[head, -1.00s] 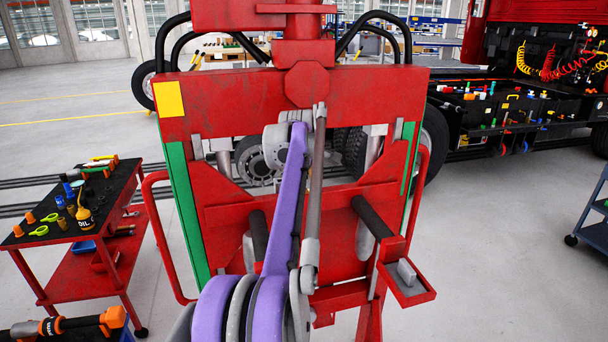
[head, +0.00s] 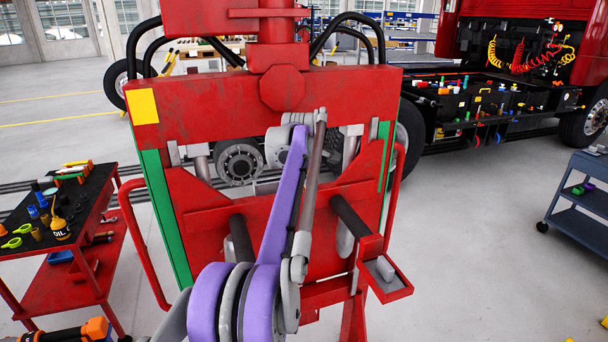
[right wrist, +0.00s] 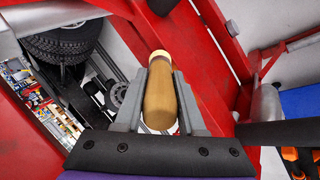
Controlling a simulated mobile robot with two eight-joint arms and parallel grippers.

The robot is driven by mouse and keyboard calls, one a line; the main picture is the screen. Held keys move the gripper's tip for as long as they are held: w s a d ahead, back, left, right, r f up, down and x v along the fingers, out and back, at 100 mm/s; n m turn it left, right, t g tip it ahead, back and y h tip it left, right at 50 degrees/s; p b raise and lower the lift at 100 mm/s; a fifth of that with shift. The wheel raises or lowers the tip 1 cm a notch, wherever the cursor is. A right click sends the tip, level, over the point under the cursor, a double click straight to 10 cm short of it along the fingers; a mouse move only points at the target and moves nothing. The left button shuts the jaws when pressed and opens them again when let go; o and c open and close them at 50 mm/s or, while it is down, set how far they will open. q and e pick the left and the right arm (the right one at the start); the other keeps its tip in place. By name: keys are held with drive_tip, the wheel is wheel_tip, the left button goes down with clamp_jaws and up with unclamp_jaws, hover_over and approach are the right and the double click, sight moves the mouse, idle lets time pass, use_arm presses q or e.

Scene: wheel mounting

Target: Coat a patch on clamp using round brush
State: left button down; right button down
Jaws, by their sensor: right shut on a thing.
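In the right wrist view my right gripper (right wrist: 160,76) is shut on a wooden handle (right wrist: 160,100), which I take to be the round brush. The handle's rounded end faces the camera and a pale band shows at its far end; the bristles are hidden. In the head view a purple and grey arm of mine (head: 285,190) reaches up in front of a red lifting frame, and its gripper is hidden behind its own links. My left gripper is not in view. I cannot make out a clamp for certain in either current view.
The red lifting frame (head: 220,100) stands close in front. A red tool trolley (head: 75,290) with an oil can (head: 60,229) and small parts is at left. A blue-grey cart (head: 585,205) stands at right. A red truck (head: 500,45) is behind. Floor between frame and cart is clear.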

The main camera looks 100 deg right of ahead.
drive_tip(key=shift+s, duration=0.7)
drive_tip(key=shift+w, duration=0.95)
drive_tip(key=w+a, duration=0.1)
drive_tip(key=w, duration=1.7)
drive_tip(key=shift+a, duration=0.3)
idle(0.3)
